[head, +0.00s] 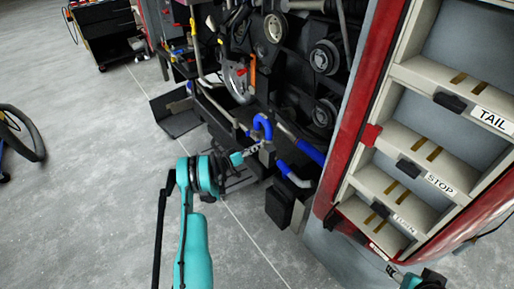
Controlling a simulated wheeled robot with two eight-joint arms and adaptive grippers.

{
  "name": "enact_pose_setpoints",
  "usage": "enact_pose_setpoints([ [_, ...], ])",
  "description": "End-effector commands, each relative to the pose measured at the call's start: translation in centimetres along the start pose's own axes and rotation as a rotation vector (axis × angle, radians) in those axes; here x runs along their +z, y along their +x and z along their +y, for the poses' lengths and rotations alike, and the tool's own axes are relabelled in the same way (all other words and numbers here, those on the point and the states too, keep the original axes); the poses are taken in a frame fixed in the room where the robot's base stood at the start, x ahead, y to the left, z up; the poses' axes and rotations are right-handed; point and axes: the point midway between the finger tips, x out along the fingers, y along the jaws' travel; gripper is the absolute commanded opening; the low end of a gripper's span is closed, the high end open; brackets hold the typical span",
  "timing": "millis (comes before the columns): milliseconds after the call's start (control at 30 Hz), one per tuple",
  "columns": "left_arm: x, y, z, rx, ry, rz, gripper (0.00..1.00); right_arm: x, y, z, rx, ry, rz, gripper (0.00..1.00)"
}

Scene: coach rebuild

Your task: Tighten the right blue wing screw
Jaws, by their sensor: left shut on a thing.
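My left gripper (254,147) reaches in from the left to the lower front of the engine bay. Its jaws are shut on a small part there, just below a bent blue hose (263,125). That part is mostly hidden by the fingers; from its place it appears to be the right blue wing screw, but its wings cannot be made out. No second wing screw can be told apart. My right gripper (391,271) is at the bottom right edge, below the red panel and far from the engine; whether its jaws are open cannot be told.
Dark engine pulleys (325,57) fill the bay. Blue pipes (310,152) lie right of my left gripper. A red-framed lamp panel (350,130) with shelves marked TAIL and STOP stands at the right. A tool cart (105,30) stands back left.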

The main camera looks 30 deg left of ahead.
Motion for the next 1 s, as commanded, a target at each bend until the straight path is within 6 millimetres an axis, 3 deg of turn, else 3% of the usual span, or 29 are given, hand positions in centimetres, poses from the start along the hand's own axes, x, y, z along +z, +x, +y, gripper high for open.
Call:
enact_pose_setpoints([
  [500, 0.09, -0.01, -0.30, 0.001, 0.341, -0.003, 0.00, 0.01, 0.01, 0.00, 0.000, 0.000, 0.000, 0.53],
  [1000, 0.08, -0.01, -0.35, 0.001, 0.405, -0.003, 0.00, 0.01, 0.01, 0.00, 0.000, 0.000, 0.000, 0.53],
])
